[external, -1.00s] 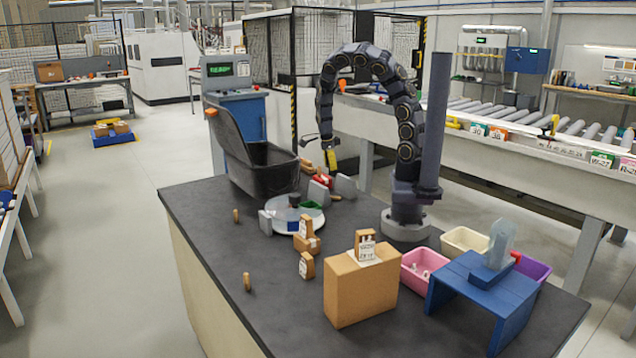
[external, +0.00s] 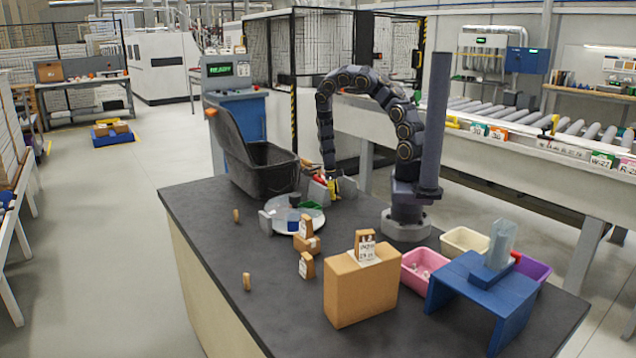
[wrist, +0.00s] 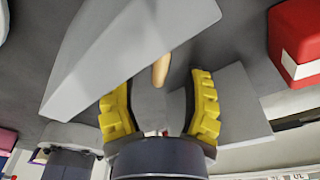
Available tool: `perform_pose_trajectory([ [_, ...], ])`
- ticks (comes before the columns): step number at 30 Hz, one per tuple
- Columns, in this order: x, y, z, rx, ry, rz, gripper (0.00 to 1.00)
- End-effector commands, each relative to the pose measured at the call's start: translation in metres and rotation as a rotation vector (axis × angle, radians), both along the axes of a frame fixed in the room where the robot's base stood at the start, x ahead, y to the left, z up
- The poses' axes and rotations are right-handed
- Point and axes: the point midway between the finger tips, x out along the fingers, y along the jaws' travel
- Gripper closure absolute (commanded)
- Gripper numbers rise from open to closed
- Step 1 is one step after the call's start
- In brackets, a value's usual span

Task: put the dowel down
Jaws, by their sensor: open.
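My gripper (external: 332,188) is low at the far side of the dark bench, between grey blocks. In the wrist view its yellow fingers (wrist: 161,84) are spread apart. A short tan wooden dowel (wrist: 161,68) shows in the gap near the fingertips, with clear space between it and each finger. The dowel is hidden or too small to make out in the external view.
Grey blocks (wrist: 135,45) stand close to the fingers, and a red box (wrist: 298,38) is at the right. A black bin (external: 265,172) and a round white turntable (external: 297,226) are nearby. A cardboard box (external: 360,290) is in front.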

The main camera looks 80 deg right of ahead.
Motion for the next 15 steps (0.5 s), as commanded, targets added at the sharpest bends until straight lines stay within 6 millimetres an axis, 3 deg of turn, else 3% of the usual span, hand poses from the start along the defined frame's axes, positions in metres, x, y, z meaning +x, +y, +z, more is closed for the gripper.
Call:
perform_pose_trajectory([
  [8,-0.0012,-0.0001,-0.0076,0.0,0.0,0.0,0.5],
  [9,-0.0012,-0.0001,-0.0075,0.0,0.0,0.0,0.54],
  [15,-0.0013,-0.0001,-0.0074,0.0,0.0,0.0,0.96],
])
